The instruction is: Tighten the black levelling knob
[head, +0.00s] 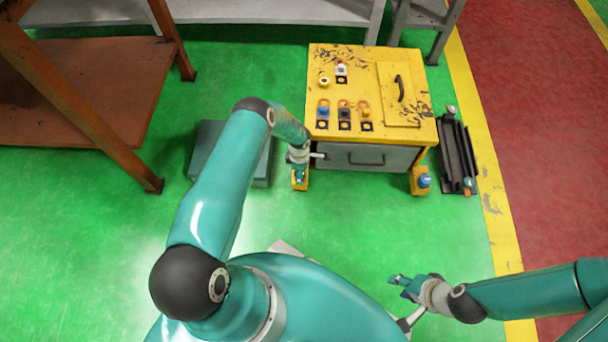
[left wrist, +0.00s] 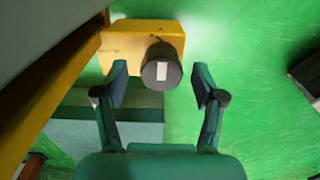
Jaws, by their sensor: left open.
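The black levelling knob (left wrist: 161,70) has a white rectangular mark on its top and sits on a yellow foot block (left wrist: 145,38) in the left wrist view. My left gripper (left wrist: 161,84) is open, with one finger on each side of the knob and a visible gap at both sides. In the head view my left gripper (head: 299,160) is at the front left corner of the yellow cabinet (head: 350,75), over the yellow foot block (head: 300,183), and hides the knob. My right gripper (head: 403,287) is at the lower right over the floor, away from the cabinet; its finger opening is unclear.
A blue knob (head: 424,181) sits on the cabinet's right foot. A grey drawer front with a handle (head: 367,160) is beside my left gripper. A flat grey box (head: 205,150) lies left of it, and a black rail (head: 457,155) right of the cabinet. Green floor in front is clear.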

